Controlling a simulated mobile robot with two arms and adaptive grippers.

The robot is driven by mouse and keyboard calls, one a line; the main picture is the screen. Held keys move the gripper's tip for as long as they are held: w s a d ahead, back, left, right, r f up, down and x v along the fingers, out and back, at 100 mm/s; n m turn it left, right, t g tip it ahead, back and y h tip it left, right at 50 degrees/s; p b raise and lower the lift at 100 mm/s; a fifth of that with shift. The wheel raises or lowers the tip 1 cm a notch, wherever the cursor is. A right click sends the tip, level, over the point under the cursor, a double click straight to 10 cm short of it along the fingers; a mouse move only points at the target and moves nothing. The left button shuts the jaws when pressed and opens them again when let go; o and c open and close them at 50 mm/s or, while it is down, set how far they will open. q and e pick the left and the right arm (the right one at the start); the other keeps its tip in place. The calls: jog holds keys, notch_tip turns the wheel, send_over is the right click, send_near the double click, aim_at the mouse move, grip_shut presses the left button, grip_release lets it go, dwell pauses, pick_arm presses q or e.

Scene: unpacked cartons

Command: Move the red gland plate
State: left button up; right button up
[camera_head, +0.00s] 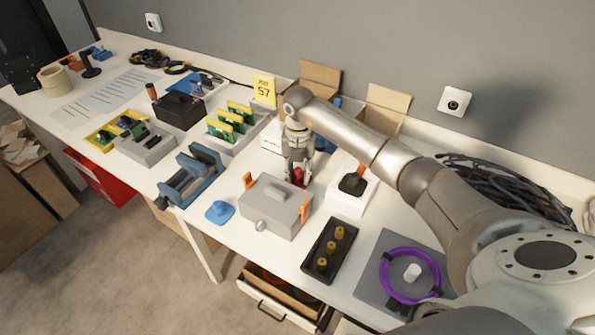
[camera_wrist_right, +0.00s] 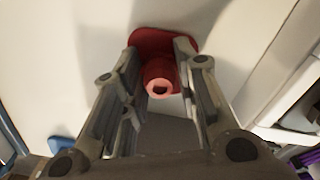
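The red gland plate (camera_wrist_right: 160,75) has a flat rounded base and a round hollow boss pointing toward the wrist camera. In the head view the red gland plate (camera_head: 298,177) shows as a small red patch behind the grey box with orange clips. My right gripper (camera_head: 298,172) points down there. In the right wrist view my right gripper (camera_wrist_right: 161,72) has one finger on each side of the boss, close against it; it looks shut on it. Whether the plate's base touches the white table is hard to tell. My left gripper is not in view.
The grey box (camera_head: 276,207) with orange clips stands just in front of the plate. A white block with a black part (camera_head: 351,186) stands to the right, and a blue vise-like fixture (camera_head: 190,176) to the left. Open cartons (camera_head: 320,75) stand behind along the wall.

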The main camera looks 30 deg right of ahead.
aim_at(299, 169)
jog(key=o, duration=0.5)
jog(key=shift+d+f, duration=0.15)
jog(key=shift+f, duration=0.1)
jog(key=shift+c, duration=0.2)
jog(key=shift+r, duration=0.15)
notch_tip(299, 169, up, 12)
